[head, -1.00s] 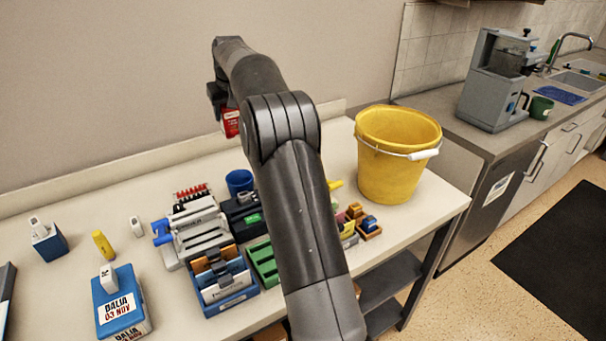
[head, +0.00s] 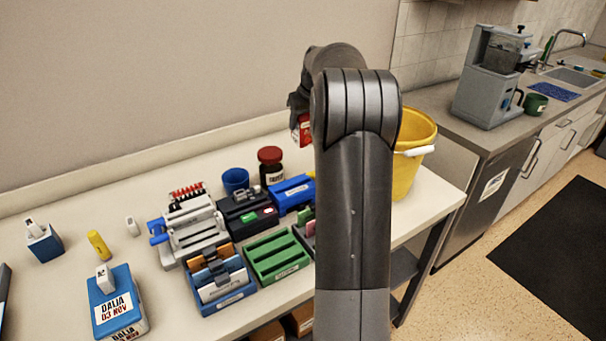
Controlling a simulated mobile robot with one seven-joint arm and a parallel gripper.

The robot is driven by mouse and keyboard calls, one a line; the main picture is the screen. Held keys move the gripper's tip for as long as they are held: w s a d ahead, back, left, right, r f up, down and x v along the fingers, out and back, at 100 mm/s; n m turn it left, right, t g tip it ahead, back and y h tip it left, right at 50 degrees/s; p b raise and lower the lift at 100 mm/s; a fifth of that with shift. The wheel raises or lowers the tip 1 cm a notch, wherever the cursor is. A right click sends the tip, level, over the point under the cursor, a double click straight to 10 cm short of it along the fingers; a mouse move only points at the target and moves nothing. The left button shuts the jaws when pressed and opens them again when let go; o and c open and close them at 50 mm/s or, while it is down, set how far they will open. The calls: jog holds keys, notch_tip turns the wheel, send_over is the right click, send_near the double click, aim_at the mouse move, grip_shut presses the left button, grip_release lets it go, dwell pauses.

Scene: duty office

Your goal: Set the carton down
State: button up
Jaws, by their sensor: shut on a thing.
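In the head view a red carton (head: 304,130) shows in part, held in my gripper (head: 298,112) above the back of the table. The gripper is shut on the carton. My own arm hides most of the carton and the fingertips. The carton is in the air near the wall, above and to the right of a dark jar with a red lid (head: 271,166). The white table (head: 90,200) lies below it.
A blue cup (head: 235,181), a blue device (head: 292,194), a green tray (head: 275,256) and a blue card holder (head: 222,283) crowd the table's middle. A yellow bucket (head: 412,160) stands right, partly behind my arm. Bare tabletop shows along the back left.

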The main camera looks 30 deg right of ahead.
notch_tip(320, 180, down, 12)
jog(key=shift+r, duration=0.1)
dwell(0.5)
jog(key=o, duration=1.2)
jog(key=shift+f, duration=0.2)
jog(key=shift+r, duration=0.1)
